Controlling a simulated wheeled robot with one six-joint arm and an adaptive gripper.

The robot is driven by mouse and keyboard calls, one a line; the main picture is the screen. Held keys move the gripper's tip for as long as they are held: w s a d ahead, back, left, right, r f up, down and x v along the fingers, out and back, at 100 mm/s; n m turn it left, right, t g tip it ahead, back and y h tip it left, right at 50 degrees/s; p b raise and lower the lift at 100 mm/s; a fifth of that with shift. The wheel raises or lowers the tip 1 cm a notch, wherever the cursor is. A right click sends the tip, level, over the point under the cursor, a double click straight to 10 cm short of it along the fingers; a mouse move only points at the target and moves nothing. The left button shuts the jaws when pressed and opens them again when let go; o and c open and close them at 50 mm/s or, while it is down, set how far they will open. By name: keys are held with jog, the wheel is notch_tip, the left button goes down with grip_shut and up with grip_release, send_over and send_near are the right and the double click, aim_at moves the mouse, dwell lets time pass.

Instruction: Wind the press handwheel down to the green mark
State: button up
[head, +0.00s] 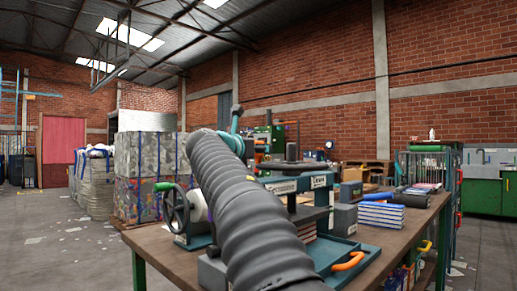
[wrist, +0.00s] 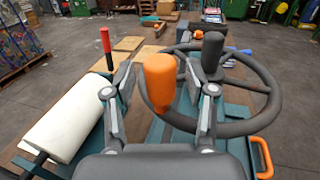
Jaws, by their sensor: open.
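The dark press handwheel (wrist: 277,92) lies flat at the centre right of the wrist view, with a dark post (wrist: 212,52) rising at its middle. An upright orange grip (wrist: 160,82) stands at the wheel's left rim. My gripper (wrist: 167,78) is open, with one finger on each side of the grip; a gap shows on the left, and contact on the right is unclear. In the head view the handwheel (head: 291,166) sits above the press, partly behind my arm. My gripper is mostly hidden there. I cannot make out the green mark.
A second upright wheel (head: 175,211) with a green knob is at the bench's left. Blue-and-white books (head: 381,214) lie on the bench (head: 418,222) at right.

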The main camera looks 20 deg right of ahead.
jog(key=shift+w+d, duration=0.15)
jog(key=shift+d, duration=0.1)
grip_shut()
